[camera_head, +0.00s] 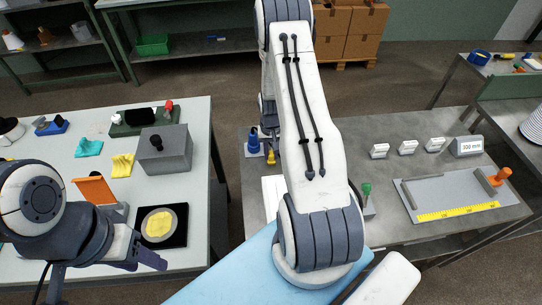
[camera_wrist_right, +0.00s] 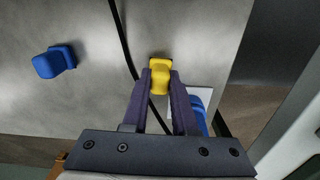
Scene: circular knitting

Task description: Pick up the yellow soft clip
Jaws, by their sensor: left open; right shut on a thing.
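The yellow soft clip (camera_wrist_right: 160,74) is between the fingertips of my right gripper (camera_wrist_right: 160,84) in the right wrist view, and the gripper is shut on it. The clip is over or on the grey table; I cannot tell whether it touches the surface. In the head view a small yellow piece, apparently the same clip (camera_head: 271,158), shows beside my right arm, which hides much of that area. My left gripper (camera_head: 104,274) is open and empty at the lower left, in front of the white table.
In the right wrist view, a blue clip (camera_wrist_right: 55,62) lies left, a black cable crosses the table, and a blue object (camera_wrist_right: 199,108) is close right of the fingers. The white table (camera_head: 92,117) holds several items. A ruler plate (camera_head: 448,190) lies on the right table.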

